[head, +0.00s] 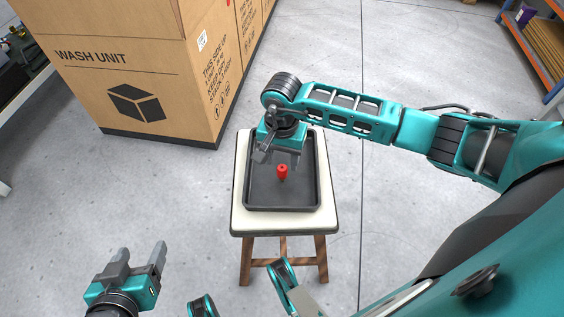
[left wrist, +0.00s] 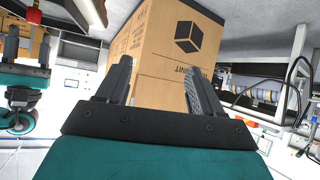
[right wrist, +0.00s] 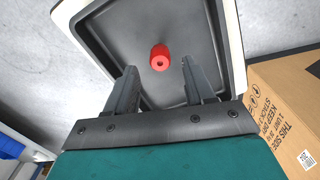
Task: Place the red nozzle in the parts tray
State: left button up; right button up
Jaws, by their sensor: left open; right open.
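The red nozzle (head: 282,172) is inside the dark parts tray (head: 283,208), a little toward its near end from the middle. It looks upright. My right gripper (head: 263,156) is over the tray, pointing down, open and empty. In the right wrist view the nozzle (right wrist: 160,58) shows just beyond and between the spread fingertips, apart from both fingers. My left gripper (head: 138,252) is open and empty at the lower left, away from the tray. Its spread fingers also show in the left wrist view (left wrist: 157,70).
The tray sits on a pale-topped stool (head: 240,218) with wooden legs. A large cardboard wash unit box (head: 150,80) stands behind and left of the stool. Shelving (head: 528,45) is at the far right. The grey floor around the stool is mostly clear.

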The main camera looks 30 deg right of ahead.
aim_at(282, 168)
notch_tip(282, 168, up, 7)
jog(key=p, duration=0.2)
jog(key=s+a+r+m+g+y, duration=0.1)
jog(key=s+a+r+m+y, duration=0.25)
jog(key=a, duration=0.55)
jog(key=s+a+m+g+y, duration=0.1)
jog(key=s+a+m+y, duration=0.25)
jog(key=a+y, duration=0.45)
jog(key=a+r+m+t+y, duration=0.5)
jog(key=r+m+t+y, duration=0.2)
jog(key=r+m, duration=0.4)
jog(key=w+d+f+m+t+h, duration=0.3)
jog(key=d+m+t+h, duration=0.25)
jog(key=m, duration=0.95)
jog(key=w+d+f+m+t+h, duration=0.2)
jog(key=d+m+t+h, duration=0.35)
jog(key=m, duration=0.85)
jog(key=s+d+f+m+g+h, duration=0.4)
jog(key=s+f+m, duration=0.4)
jog(key=f+m, duration=0.5)
jog(key=shift+s+d+m+g, duration=0.15)
jog(key=shift+d+m+g, duration=0.15)
jog(key=shift+d+g, duration=0.35)
